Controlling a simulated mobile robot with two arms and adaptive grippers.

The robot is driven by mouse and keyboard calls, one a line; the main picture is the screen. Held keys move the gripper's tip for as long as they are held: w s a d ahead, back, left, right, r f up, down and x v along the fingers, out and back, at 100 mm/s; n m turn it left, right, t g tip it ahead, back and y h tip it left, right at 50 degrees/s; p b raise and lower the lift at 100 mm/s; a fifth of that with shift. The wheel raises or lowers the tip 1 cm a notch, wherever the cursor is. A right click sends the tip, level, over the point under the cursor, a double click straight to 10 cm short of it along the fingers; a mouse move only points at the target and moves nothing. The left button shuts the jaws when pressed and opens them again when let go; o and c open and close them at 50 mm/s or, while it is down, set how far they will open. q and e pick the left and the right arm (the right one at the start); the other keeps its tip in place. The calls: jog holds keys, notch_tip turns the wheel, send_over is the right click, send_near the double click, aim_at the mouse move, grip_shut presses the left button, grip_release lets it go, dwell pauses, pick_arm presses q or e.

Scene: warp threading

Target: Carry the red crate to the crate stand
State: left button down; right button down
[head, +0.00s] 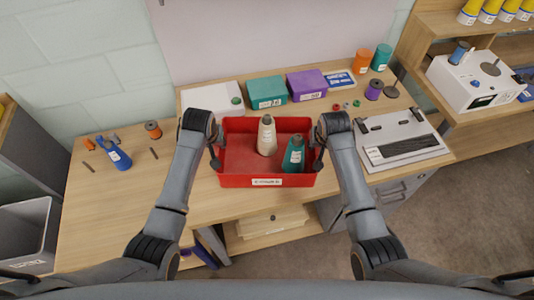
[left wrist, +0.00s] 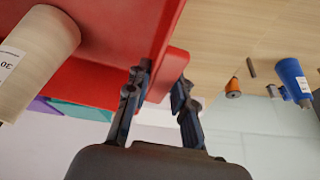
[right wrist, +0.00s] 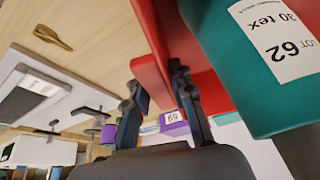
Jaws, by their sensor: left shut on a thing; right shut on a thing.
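The red crate (head: 235,180) is at the middle of the wooden table, near its front edge. It holds a cream cone (head: 267,137) and a teal cone (head: 293,155). My left gripper (head: 214,160) is shut on the crate's left side; the left wrist view shows its fingers (left wrist: 160,88) around a red tab. My right gripper (head: 319,160) is shut on the right side, and the right wrist view shows its fingers (right wrist: 155,88) on a matching tab. I cannot tell whether the crate touches the table. I cannot make out a crate stand for certain.
Teal (head: 267,92) and purple boxes (head: 306,84) stand behind the crate. A grey-white device (head: 400,138) is close on the right. A blue spool (head: 120,159) and an orange spool (head: 153,130) are on the left. The table's left front is clear.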

pick_arm(q)
jog(key=shift+r, duration=0.25)
pick_arm(e)
jog(key=shift+r, duration=0.2)
